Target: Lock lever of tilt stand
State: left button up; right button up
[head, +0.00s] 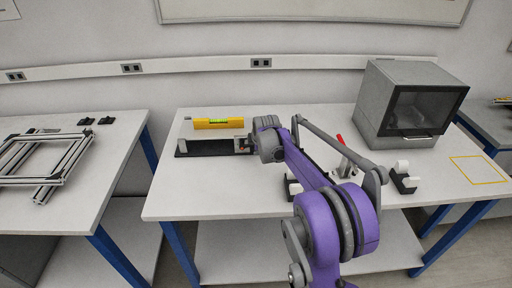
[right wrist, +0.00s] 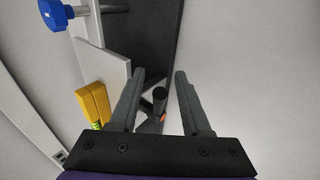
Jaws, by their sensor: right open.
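In the head view my purple arm and wrist hide part of that end. A blue knob (right wrist: 53,14) shows at upper left of the wrist view. My left gripper is not in view.
A red-handled clamp (head: 343,155) and a black holder with a white roll (head: 404,178) stand right of my arm. A grey box with a dark window (head: 400,105) stands at the back right. Aluminium frames (head: 45,165) lie on the left table. The middle table's front left is clear.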

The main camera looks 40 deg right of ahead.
jog(key=v, duration=0.9)
jog(key=shift+s+r, duration=0.2)
jog(key=shift+a, duration=0.15)
jog(key=s+a+f+m+y, duration=0.1)
jog(key=s+a+f+m, duration=0.2)
jog(key=s+a, duration=0.5)
jog(key=s+a+f+m+y+p, duration=0.1)
jog(key=s+a+f+m, duration=0.2)
jog(key=s+a+m, duration=0.2)
jog(key=s+a+f+m+g, duration=0.1)
jog(key=s+a+f+m, duration=0.2)
jog(key=s+a, duration=0.8)
jog(key=s+m, duration=0.1)
jog(key=s, duration=0.5)
jog(key=shift+f+y+p, duration=0.25)
jog(key=shift+y+p, duration=0.1)
jog(key=shift+y, duration=0.05)
jog(key=shift+a, duration=0.1)
